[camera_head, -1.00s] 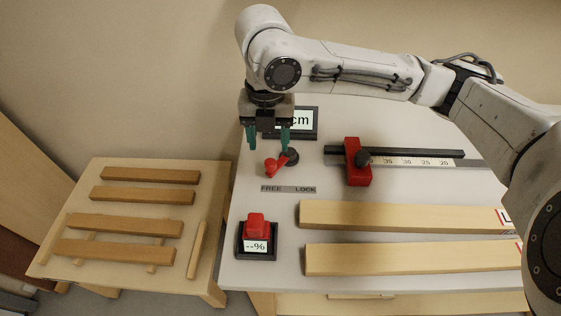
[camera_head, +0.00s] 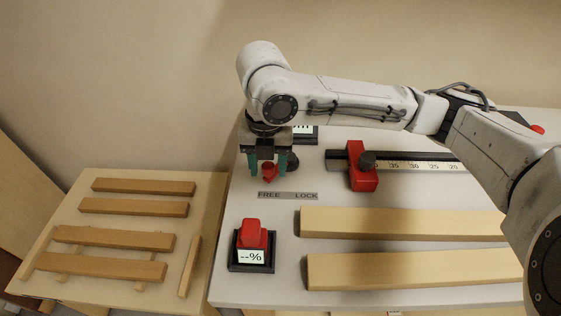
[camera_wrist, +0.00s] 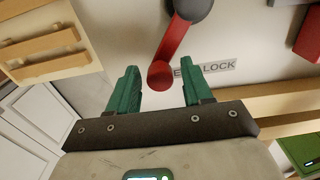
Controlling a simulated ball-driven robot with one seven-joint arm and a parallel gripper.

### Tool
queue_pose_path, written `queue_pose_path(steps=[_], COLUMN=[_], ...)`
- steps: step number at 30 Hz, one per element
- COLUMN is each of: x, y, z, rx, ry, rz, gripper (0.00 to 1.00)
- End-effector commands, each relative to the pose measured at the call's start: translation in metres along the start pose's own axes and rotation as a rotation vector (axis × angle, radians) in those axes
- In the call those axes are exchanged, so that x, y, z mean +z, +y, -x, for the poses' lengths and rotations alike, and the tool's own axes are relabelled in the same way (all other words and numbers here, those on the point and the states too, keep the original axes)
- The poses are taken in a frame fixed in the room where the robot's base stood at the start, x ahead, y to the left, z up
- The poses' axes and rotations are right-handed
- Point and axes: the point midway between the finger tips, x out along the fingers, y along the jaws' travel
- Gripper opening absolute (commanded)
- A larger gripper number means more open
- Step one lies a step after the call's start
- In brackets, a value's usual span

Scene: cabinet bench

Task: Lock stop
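The red lever (camera_head: 269,173) has a round knob and a dark hub (camera_head: 292,161). It points left of its hub, toward the FREE end of the FREE–LOCK label (camera_head: 288,195). My gripper (camera_head: 268,172) is open, pointing down, with one green finger on each side of the knob. In the wrist view the lever knob (camera_wrist: 160,76) shows between the open fingertips (camera_wrist: 159,75); whether either finger touches it I cannot tell. The red stop block (camera_head: 362,175) with a dark knob sits on the scale rail (camera_head: 425,165), right of the lever.
A red button (camera_head: 252,234) on a dark base with a "--%" display is at the front left. Two long boards (camera_head: 400,221) lie at the front right. A display (camera_head: 305,134) behind my gripper is partly hidden. A lower side table (camera_head: 200,215) holds several wooden strips.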

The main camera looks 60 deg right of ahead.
Motion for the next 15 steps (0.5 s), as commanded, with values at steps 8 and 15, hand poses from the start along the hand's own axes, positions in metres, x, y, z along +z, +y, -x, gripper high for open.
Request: queue_pose_path(steps=[8,15], x=[0.0000,-0.0007], y=[0.0000,-0.0014], z=[0.0001,0.0001], rx=[0.000,0.000], ry=[0.000,0.000], rz=[0.000,0.000], gripper=[0.23,0.21])
